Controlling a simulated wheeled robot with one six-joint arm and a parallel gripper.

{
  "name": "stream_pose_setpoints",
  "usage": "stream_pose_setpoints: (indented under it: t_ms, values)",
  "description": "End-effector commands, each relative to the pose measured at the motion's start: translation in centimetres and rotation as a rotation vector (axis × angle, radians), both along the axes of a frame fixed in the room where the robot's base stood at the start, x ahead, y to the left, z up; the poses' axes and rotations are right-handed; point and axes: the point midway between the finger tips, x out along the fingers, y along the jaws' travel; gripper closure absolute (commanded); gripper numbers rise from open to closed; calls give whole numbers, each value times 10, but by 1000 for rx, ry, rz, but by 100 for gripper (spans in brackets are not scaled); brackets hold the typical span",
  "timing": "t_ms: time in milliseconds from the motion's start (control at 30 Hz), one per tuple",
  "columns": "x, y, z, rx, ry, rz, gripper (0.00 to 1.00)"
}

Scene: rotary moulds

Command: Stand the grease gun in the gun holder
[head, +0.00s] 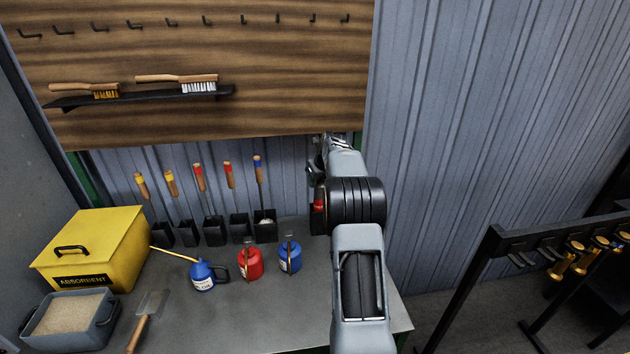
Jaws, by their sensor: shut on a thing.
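My arm reaches up the right side of the bench in the head view. My gripper (336,143) is at its far end, near the lower edge of the wooden board, mostly hidden by my wrist. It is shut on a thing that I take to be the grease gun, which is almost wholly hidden. A small red part (319,206) shows just left of my wrist, with a dark part around it. I cannot tell whether these belong to the grease gun or to the gun holder. No gun holder shows clearly, and I cannot see whether the gun touches it.
Several dark holders (213,231) with handled tools stand along the bench's back. In front are a blue oil can (203,277), a red can (249,264) and another blue can (290,257). A yellow absorbent box (95,250) stands left. A black rack (490,250) is right.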

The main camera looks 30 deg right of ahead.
Motion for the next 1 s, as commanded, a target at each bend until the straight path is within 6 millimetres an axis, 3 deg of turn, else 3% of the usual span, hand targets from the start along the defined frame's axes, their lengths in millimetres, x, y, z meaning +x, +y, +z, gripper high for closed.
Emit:
stream_pose_setpoints:
  t_ms: [867, 900, 1000]
  values:
    - [0, 0, -3, -1, -2, 0, 89]
    - [0, 0, -3, -1, -2, 0, 57]
    - [0, 0, -3, -1, -2, 0, 48]
